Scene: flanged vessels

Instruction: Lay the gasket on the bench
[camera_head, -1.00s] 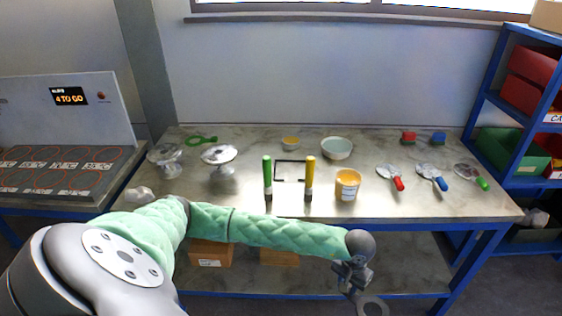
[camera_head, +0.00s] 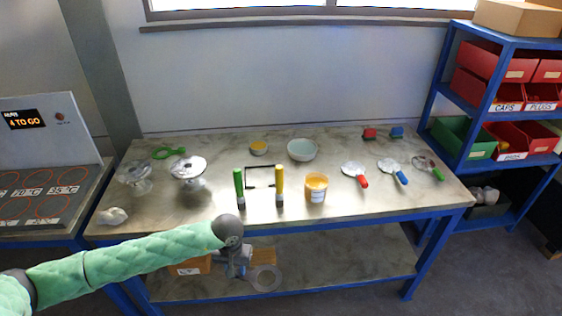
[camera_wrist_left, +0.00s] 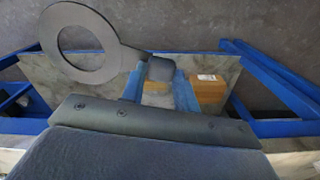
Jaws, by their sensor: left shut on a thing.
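The gasket is a flat dark grey ring with a tab. In the left wrist view the gasket (camera_wrist_left: 112,50) fills the upper left, with the lower shelf and floor behind it. My left gripper (camera_head: 242,268) is shut on its tab, and the gasket hangs just right of the fingers in the head view (camera_head: 278,281). Both appear in front of the bench (camera_head: 370,199), below its front edge in the picture; their exact height is unclear. My right gripper is not in view.
Green (camera_head: 239,188) and yellow (camera_head: 280,186) upright tools, a yellow tub (camera_head: 316,188) and two metal flanged vessels (camera_head: 188,168) stand on the bench. Scrapers (camera_head: 355,171) lie at the right. The front right bench top is clear. Blue shelving (camera_head: 455,90) stands right.

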